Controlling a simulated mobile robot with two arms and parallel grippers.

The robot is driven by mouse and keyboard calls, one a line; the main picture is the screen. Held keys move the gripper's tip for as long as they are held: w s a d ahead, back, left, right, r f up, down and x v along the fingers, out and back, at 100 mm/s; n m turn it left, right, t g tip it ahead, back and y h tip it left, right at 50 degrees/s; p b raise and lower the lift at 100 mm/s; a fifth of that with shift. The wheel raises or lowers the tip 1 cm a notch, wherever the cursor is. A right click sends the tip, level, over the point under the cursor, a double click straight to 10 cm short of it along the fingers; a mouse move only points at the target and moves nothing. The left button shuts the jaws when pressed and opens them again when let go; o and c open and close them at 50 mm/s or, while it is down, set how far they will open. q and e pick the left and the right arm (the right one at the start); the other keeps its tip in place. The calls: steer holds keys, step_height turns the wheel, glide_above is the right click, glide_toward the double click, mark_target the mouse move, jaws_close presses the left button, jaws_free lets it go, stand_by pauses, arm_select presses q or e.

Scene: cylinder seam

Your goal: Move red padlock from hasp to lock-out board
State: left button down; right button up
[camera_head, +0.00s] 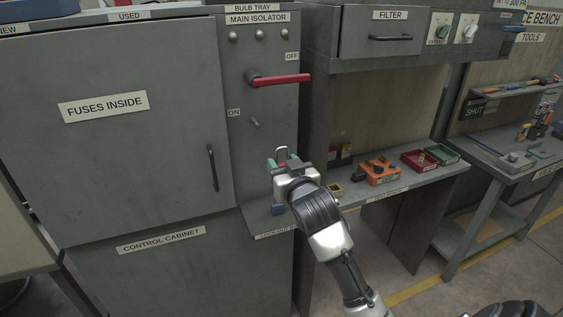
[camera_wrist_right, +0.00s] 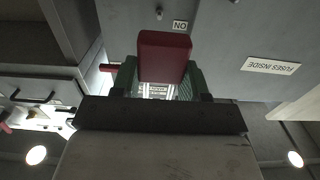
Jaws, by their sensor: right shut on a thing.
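My right gripper (camera_head: 282,160) is in front of the control cabinet, below the main isolator. In the right wrist view its green-padded fingers (camera_wrist_right: 155,84) are shut on the red padlock (camera_wrist_right: 165,56). In the head view the gripper hides the padlock's body; a metal loop, apparently its shackle (camera_head: 283,151), shows above the fingers. A small metal fitting (camera_head: 254,123) sits on the panel beside the ON label, possibly the hasp; no padlock hangs there. A ledge with a partly hidden LOCK-OUT label (camera_head: 275,236) is below the gripper. My left gripper is out of view.
The red isolator handle (camera_head: 279,80) sticks out level near the OFF label. A blue item (camera_head: 278,210) is on the ledge, partly behind my arm. A shelf to the right holds an orange box (camera_head: 381,173), a red tray (camera_head: 419,161) and a green tray (camera_head: 441,154).

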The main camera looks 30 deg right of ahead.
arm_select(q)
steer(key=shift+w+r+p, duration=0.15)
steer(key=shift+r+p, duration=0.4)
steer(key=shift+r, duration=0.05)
arm_select(e)
steer(key=shift+v, duration=1.9)
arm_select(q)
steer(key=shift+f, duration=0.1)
